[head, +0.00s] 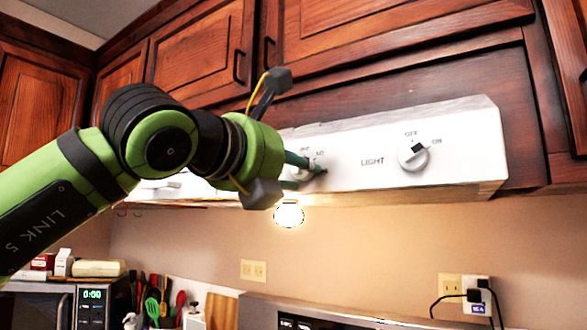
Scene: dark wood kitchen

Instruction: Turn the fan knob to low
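The white range hood panel (365,140) runs under the upper cabinets. My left gripper (318,171) reaches in from the left, its teal fingers pointing at the panel's control left of the LIGHT label. The fan knob there is mostly hidden behind the fingers; small printed marks show just above it. The fingertips are at the knob, but I cannot tell whether they touch it or how far apart they are. The knob's setting is not readable. My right gripper is not in view.
The light knob (413,157), with OFF and ON marks, is right of the fingers. A lit bulb (289,214) hangs below the hood. Wooden cabinet doors (330,35) with dark handles are close above.

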